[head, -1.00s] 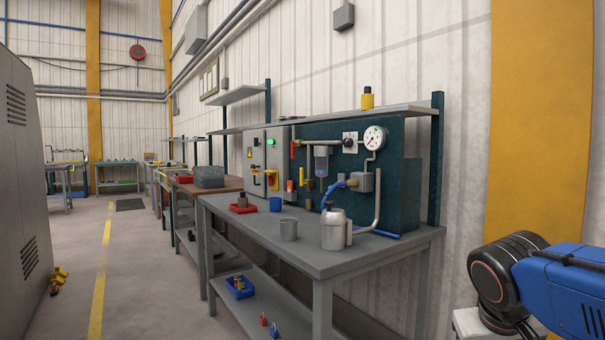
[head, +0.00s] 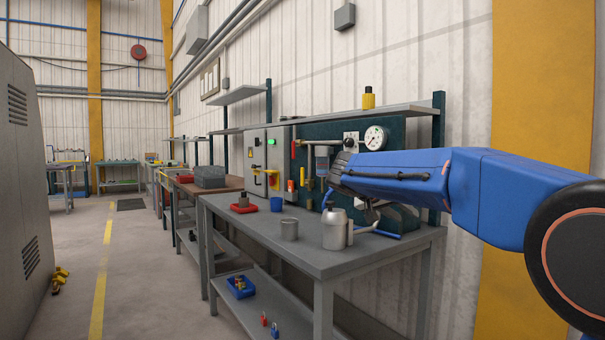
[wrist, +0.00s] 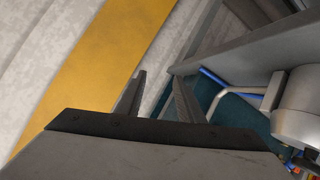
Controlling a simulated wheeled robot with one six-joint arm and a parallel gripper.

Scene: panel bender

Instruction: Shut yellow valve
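In the wrist view I cannot make out the valve. My gripper (wrist: 159,76) is open and empty there, its two dark fingers apart, with wall and bench edge beyond them.
A grey metal can (head: 335,230) and a grey cup (head: 289,229) stand on the bench (head: 330,262). A red lever (head: 293,150), a pressure gauge (head: 376,138) and a control box (head: 265,150) are at the panel. A yellow bottle (head: 368,98) stands on the shelf above.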

